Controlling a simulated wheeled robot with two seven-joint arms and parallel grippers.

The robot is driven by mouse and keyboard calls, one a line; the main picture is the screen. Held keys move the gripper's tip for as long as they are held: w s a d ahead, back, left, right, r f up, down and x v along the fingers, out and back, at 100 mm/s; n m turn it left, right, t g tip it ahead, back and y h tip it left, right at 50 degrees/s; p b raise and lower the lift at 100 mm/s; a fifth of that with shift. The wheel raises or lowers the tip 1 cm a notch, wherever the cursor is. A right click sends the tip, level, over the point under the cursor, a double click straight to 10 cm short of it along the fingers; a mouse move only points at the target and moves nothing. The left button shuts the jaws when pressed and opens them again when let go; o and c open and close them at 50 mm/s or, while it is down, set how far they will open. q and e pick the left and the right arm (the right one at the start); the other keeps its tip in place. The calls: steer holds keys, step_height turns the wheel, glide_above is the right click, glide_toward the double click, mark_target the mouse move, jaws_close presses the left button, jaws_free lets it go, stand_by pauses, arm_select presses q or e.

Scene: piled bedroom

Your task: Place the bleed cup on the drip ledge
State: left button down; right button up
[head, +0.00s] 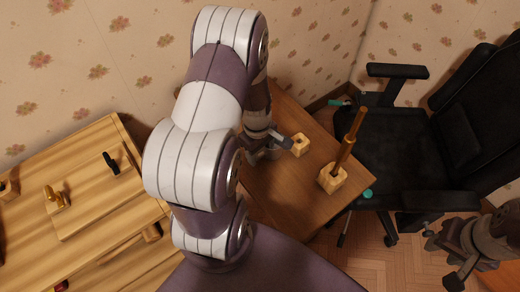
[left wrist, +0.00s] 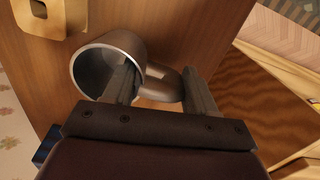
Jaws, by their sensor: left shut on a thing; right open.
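A grey metal cup with a loop handle, which I take as the bleed cup (left wrist: 108,62), lies close above or on the brown wooden tabletop (head: 290,200); I cannot tell whether it touches. My left gripper (head: 268,148) is shut on it, with one finger inside the cup mouth and the other beyond the handle in the left wrist view (left wrist: 162,82). The cup is mostly hidden by my left arm in the head view. My right gripper (head: 452,262) is open and empty at the lower right. I cannot identify the drip ledge with certainty.
A small holed wooden block (head: 300,145) stands beside my left gripper. Another block (head: 332,179) holds an upright brown rod (head: 351,138). A black chair (head: 400,150) stands at right. A light wood desk (head: 90,225) with small items is at left. The tabletop's front is clear.

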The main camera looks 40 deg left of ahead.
arm_select(q)
steer(key=shift+c, duration=1.7)
jaws_free()
